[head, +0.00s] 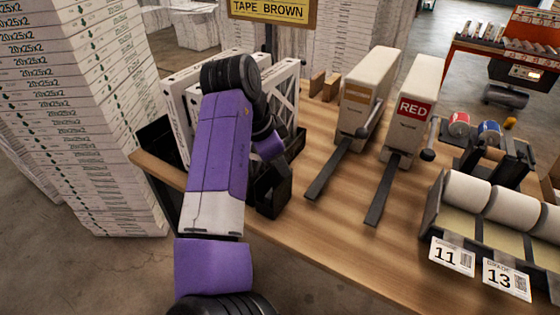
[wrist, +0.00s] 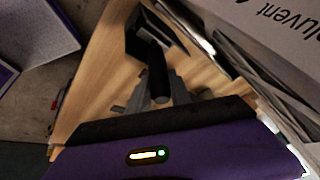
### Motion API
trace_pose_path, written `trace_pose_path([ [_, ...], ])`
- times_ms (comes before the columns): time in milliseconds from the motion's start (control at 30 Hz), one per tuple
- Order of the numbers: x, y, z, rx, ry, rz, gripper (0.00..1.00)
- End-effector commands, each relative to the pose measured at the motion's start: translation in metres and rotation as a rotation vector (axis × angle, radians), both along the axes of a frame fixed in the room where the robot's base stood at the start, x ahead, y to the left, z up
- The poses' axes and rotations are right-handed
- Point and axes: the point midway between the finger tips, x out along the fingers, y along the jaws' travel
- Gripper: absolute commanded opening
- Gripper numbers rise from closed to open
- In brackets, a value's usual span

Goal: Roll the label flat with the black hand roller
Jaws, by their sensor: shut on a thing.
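The black hand roller shows in the wrist view as a dark handle (wrist: 157,78) running away from my gripper (wrist: 160,98). My grey fingers are shut on this handle. The handle's far end meets a black open-topped holder (wrist: 135,48), and the roller's head is not clearly visible. In the head view a black holder (head: 272,192) stands at the table's left front, just below my purple hand (head: 268,146); the fingers cannot be made out there. I cannot pick out the label to be rolled in either view.
White filter boxes (head: 285,85) stand upright behind my arm; a printed white box face (wrist: 285,30) is close on the right in the wrist view.

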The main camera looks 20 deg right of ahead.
Motion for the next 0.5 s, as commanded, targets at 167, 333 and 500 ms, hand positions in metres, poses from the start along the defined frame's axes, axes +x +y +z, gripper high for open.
trace_pose_path([
  [167, -0.002, -0.003, 0.005, -0.004, 0.002, -0.003, 0.0],
  [333, -0.003, -0.003, 0.014, -0.003, 0.002, -0.004, 0.0],
  [500, -0.003, -0.003, 0.027, -0.003, 0.003, -0.005, 0.0],
])
